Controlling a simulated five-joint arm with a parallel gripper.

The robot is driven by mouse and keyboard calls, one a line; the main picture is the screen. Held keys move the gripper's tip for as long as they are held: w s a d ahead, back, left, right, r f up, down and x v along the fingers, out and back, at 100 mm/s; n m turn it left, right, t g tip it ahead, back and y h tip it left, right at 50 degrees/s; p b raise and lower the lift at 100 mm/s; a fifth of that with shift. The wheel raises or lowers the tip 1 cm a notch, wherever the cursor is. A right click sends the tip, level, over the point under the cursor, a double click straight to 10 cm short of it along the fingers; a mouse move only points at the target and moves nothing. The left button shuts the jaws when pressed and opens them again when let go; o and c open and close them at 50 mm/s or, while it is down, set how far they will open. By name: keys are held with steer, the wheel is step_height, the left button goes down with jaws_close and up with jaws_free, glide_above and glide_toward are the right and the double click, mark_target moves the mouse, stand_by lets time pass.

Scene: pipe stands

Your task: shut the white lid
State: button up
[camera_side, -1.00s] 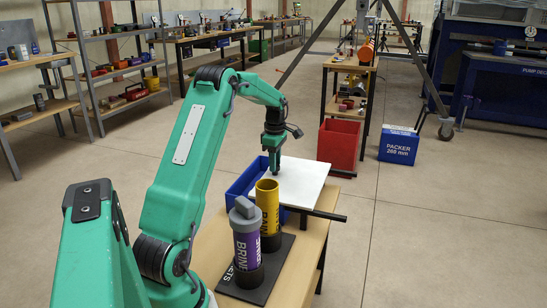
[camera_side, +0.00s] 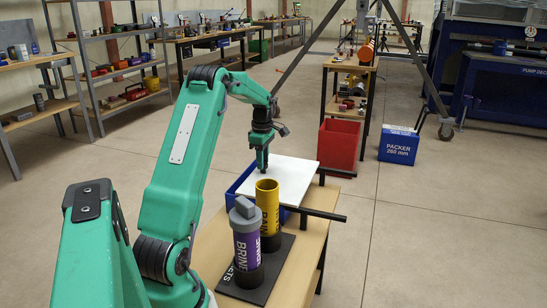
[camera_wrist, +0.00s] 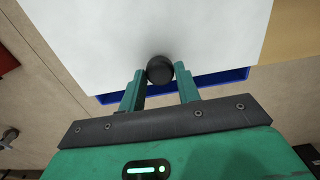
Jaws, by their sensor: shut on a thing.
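The white lid (camera_side: 293,178) lies flat over much of the blue box (camera_side: 236,187). A strip of the box shows uncovered at the lid's left side. In the wrist view the white lid (camera_wrist: 95,35) fills the upper part, and a blue edge of the box (camera_wrist: 220,78) shows below it. My gripper (camera_side: 262,172) points down at the lid's left part. In the wrist view my gripper (camera_wrist: 160,78) is shut on the lid's round black knob (camera_wrist: 160,68), with a green finger on each side. The inside of the box is hidden.
A yellow tube (camera_side: 267,208) and a purple grey-capped tube (camera_side: 246,243) stand upright on a black board (camera_side: 278,262), close in front of the lid. A black bar (camera_side: 322,214) sticks out past the bench's right edge. A red bin (camera_side: 338,145) stands on the floor behind.

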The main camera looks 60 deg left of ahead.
steer(key=shift+a, duration=0.15)
steer(key=shift+s+a, duration=1.25)
steer(key=shift+s, duration=0.05)
steer(key=o, duration=0.7)
step_height(320, 180, up, 7)
stand_by(0.7)
steer(key=shift+d, duration=0.1)
